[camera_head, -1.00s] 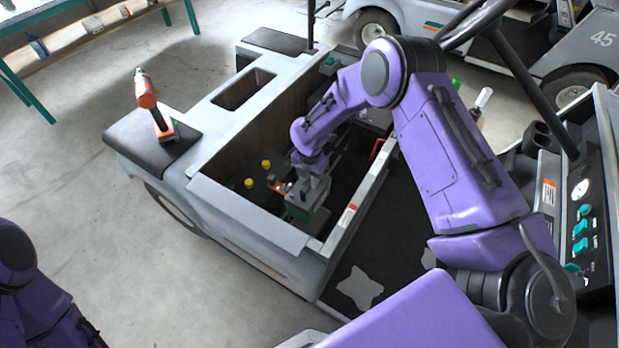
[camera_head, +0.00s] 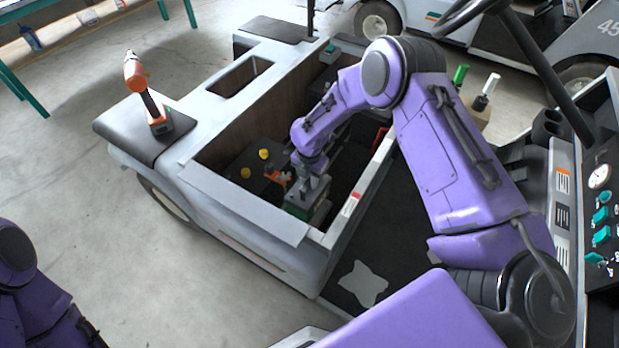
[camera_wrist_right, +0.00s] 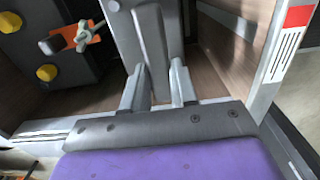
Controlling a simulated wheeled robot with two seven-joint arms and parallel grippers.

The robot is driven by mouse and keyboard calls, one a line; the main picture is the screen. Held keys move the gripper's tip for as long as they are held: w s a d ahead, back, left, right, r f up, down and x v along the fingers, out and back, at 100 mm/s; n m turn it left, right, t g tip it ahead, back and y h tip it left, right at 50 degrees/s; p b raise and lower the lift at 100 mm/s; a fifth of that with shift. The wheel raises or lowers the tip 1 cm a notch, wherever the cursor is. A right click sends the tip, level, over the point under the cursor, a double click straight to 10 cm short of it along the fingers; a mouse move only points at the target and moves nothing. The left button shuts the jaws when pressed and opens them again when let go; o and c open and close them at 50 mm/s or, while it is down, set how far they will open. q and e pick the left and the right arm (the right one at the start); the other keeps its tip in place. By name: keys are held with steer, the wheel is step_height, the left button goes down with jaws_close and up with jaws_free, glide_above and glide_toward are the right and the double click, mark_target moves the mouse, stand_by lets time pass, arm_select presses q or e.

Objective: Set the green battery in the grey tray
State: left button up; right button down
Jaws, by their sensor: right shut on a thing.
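My right gripper (camera_head: 312,184) reaches down into the open compartment of the cart (camera_head: 228,208). It is shut on the upper part of the green battery (camera_head: 318,213), a boxy thing with a grey top and a green lower side. In the right wrist view the two fingers (camera_wrist_right: 159,88) stand either side of a grey bar (camera_wrist_right: 150,45); no green shows there. The battery's underside is hidden, so I cannot tell whether it touches anything. I cannot make out the grey tray. My left arm shows at the lower left, its gripper out of view.
A dark block with yellow caps (camera_head: 246,173) and an orange clamp-like piece (camera_head: 277,175) lie left of the battery. An orange drill (camera_head: 137,75) stands on the black seat pad (camera_head: 140,128). A steering wheel and dashboard are at right.

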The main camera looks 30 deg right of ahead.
mark_target(310, 195)
steer(key=shift+w+f+b, duration=0.1)
steer(key=shift+f+b, duration=1.85)
steer(key=shift+f, duration=0.95)
steer(key=shift+f+b, duration=1)
steer(key=shift+f, duration=0.45)
steer(key=c, duration=0.8)
jaws_free()
steer(key=shift+o, duration=0.6)
steer(key=shift+s+f, duration=0.1)
steer(key=shift+s, duration=0.1)
step_height(310, 195, up, 8)
steer(key=p, duration=0.6)
steer(key=shift+p, duration=0.4)
